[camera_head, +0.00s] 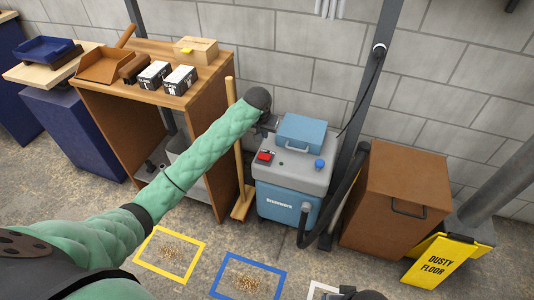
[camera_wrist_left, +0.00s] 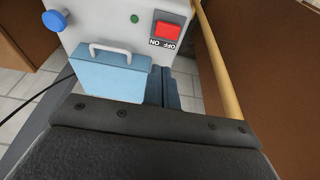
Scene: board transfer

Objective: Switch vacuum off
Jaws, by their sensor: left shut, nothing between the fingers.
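The vacuum (camera_head: 289,200) is a blue and grey box standing on the floor, with a blue lid (camera_head: 302,133) and handle on top. Its red switch (camera_head: 265,157) is on the grey top, left of a blue knob (camera_head: 319,164). In the left wrist view the red switch (camera_wrist_left: 167,30) has an OFF/ON label, upside down, and a small green lamp (camera_wrist_left: 134,18) beside it. My left gripper (camera_head: 268,125) is shut and empty, above the back left of the vacuum, apart from the switch. Its fingers (camera_wrist_left: 163,90) show in the wrist view. A dark part at the bottom edge may be my right gripper (camera_head: 352,294).
A broom (camera_head: 239,165) leans between the vacuum and a wooden bench (camera_head: 222,98) with boxes on it. A black hose (camera_head: 345,186) runs right of the vacuum, beside a brown cabinet (camera_head: 395,200). A yellow dusty-floor sign (camera_head: 440,262) stands at right. Taped squares (camera_head: 165,232) mark the floor.

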